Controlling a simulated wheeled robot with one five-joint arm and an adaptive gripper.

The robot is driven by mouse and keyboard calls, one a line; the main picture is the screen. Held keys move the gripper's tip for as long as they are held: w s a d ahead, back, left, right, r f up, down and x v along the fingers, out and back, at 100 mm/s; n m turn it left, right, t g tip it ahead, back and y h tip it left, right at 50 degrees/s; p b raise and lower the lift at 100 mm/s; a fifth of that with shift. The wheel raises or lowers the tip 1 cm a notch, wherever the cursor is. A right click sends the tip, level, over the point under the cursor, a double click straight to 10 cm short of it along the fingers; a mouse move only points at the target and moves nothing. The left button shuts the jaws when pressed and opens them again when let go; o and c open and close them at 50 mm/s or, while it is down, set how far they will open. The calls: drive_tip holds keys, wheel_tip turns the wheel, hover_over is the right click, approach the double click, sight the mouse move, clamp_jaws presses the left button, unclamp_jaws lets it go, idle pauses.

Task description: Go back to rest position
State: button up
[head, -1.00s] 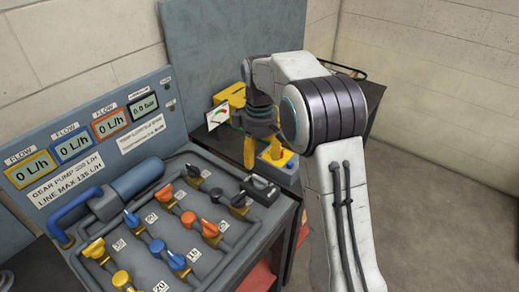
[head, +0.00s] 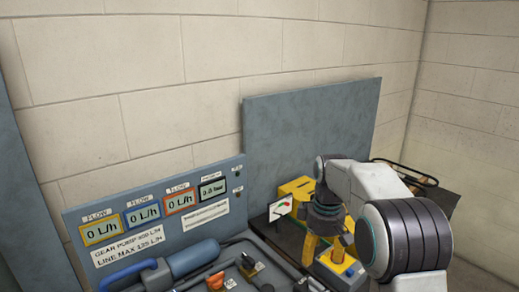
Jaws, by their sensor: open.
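My gripper (head: 328,250) is at the right of the head view, at the end of my white and dark-banded arm. It has a dark body and yellow fingers pointing down. The fingers are apart and nothing shows between them. It hangs over the dark bench beside the flow panel, close to a yellow-topped block (head: 338,262). I cannot tell whether it touches the block. My arm hides part of the bench.
The flow panel (head: 150,212), with displays reading 0 L/h, stands left of my gripper. A yellow box (head: 296,187) and a small gauge card (head: 280,208) are behind the gripper. A grey upright board (head: 310,130) backs the bench. Brick walls close the corner.

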drive_tip(key=shift+w+f+m, duration=0.35)
drive_tip(key=shift+f+m, duration=0.3)
drive_tip(key=shift+m, duration=0.55)
drive_tip(key=shift+m+g, duration=0.3)
drive_tip(key=shift+m, duration=0.5)
drive_tip(key=s+f, duration=0.3)
drive_tip(key=f, duration=0.1)
drive_tip(key=shift+s, duration=0.2)
drive_tip(key=s+r+m, duration=0.2)
drive_tip(key=s+r, duration=0.1)
drive_tip(key=s, duration=2)
wheel_tip(320, 180, up, 6)
drive_tip(key=s+t+p, duration=0.1)
drive_tip(key=s+t, duration=0.1)
drive_tip(key=t, duration=0.1)
drive_tip(key=shift+s+f+t, duration=0.15)
drive_tip(key=shift+t, duration=0.25)
